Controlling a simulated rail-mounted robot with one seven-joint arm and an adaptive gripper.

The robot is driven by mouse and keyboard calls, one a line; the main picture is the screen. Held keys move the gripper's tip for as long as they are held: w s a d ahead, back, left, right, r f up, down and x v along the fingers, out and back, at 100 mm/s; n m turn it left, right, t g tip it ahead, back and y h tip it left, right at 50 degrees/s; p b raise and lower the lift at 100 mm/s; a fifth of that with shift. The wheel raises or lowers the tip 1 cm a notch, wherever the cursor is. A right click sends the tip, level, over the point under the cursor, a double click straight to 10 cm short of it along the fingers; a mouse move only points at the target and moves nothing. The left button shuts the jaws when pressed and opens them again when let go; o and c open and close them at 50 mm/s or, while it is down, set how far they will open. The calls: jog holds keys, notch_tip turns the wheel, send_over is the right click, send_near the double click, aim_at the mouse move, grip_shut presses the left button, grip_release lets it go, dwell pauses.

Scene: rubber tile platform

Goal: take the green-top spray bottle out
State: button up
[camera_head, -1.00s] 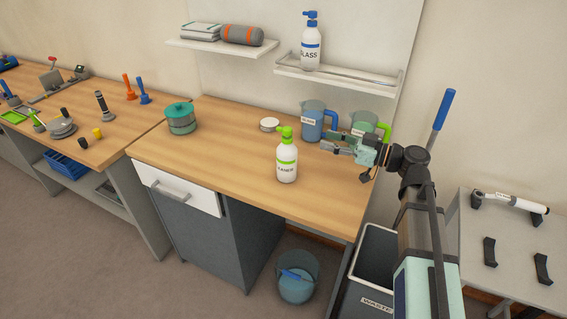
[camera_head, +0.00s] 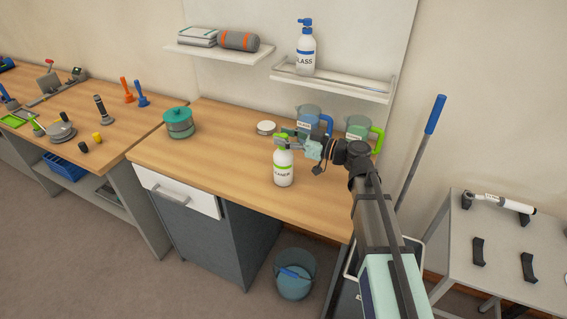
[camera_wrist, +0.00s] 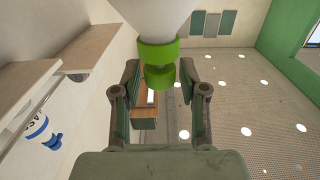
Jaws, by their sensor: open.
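The green-top spray bottle (camera_head: 284,172), white with a green label band, stands upright on the wooden worktop. My gripper (camera_head: 288,142) is open at the height of its green top and partly hides it in the head view. In the wrist view, the green collar and neck of the bottle (camera_wrist: 158,52) show at the top centre, upside down. The fingers of my gripper (camera_wrist: 159,78) are spread on either side of the green part. I cannot tell whether either finger touches it.
Two labelled jugs, blue (camera_head: 309,119) and green (camera_head: 358,126), stand behind my arm. A white round lid (camera_head: 266,127) and a teal-lidded pot (camera_head: 179,123) are on the worktop. The worktop's left front is clear.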

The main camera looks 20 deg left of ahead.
aim_at(276, 134)
jog(key=shift+w+a+p, duration=0.15)
jog(key=shift+a+p, duration=0.3)
jog(key=shift+a, duration=1.1)
grip_shut()
jog(key=shift+r, duration=0.2)
notch_tip(276, 134, up, 20)
jog(key=b, duration=0.4)
jog(key=shift+f, duration=0.15)
